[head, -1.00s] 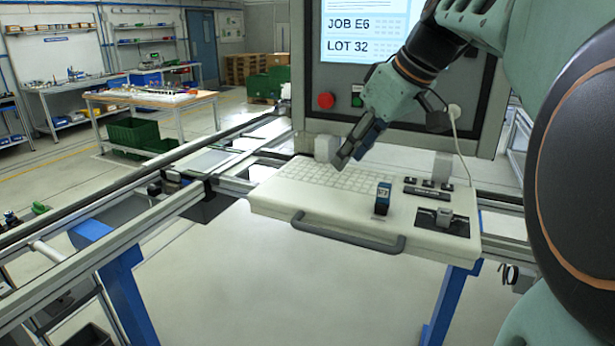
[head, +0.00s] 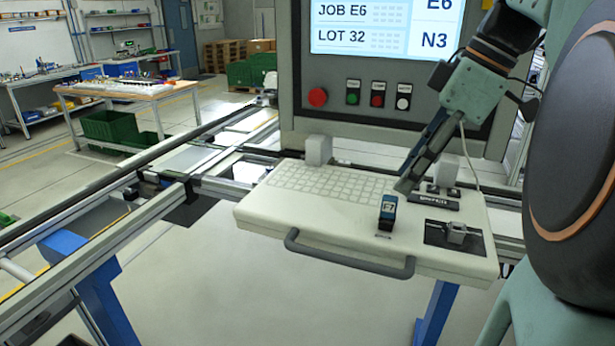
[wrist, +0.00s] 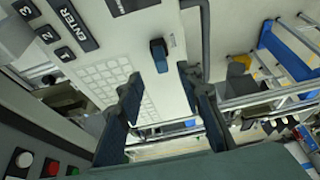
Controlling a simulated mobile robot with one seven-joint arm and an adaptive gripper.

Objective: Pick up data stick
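A small upright dark blue and black stick (head: 388,210) with a pale label stands near the front edge of the cream keyboard shelf (head: 330,228); it looks like the data stick. My gripper (head: 404,188) is above the shelf, just behind and to the right of the stick, apart from it. In the wrist view the blue stick (wrist: 158,56) lies beyond the fingertips, roughly in line with the gap between them. My gripper (wrist: 160,90) shows two separated fingers there, open and empty.
A small metal piece (head: 456,233) sits on a black pad at the shelf's right. A labelled key block is behind it. A grey handle (head: 345,260) runs along the front edge. White blocks stand at the back, before the screen panel (head: 380,95).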

